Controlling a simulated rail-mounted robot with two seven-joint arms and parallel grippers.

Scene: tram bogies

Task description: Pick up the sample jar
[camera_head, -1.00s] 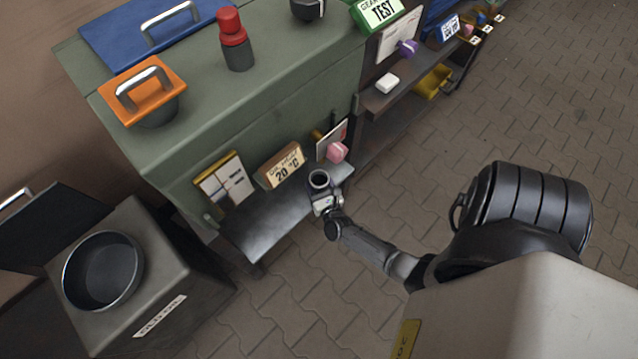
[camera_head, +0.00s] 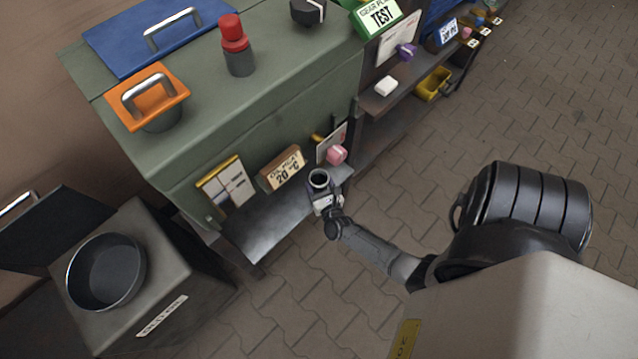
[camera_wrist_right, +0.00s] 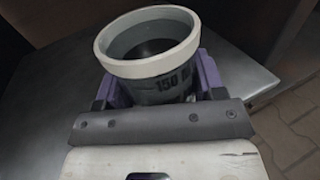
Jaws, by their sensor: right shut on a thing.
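The sample jar (camera_head: 319,181) is a small dark grey cup with an open top, at the right end of the low metal shelf in the head view. In the right wrist view the jar (camera_wrist_right: 155,88) shows a thick white rim and "150" printed on its side. It looks upright. My right gripper (camera_head: 322,196) is shut on it, with the purple fingers (camera_wrist_right: 205,75) on either side of the jar. The jar's base is hidden, so I cannot tell whether it touches the shelf. My left gripper is not in view.
The grey shelf (camera_head: 262,228) sits below a green cabinet (camera_head: 250,110). A round pan (camera_head: 106,272) stands at left. Paved floor (camera_head: 300,300) lies open in front.

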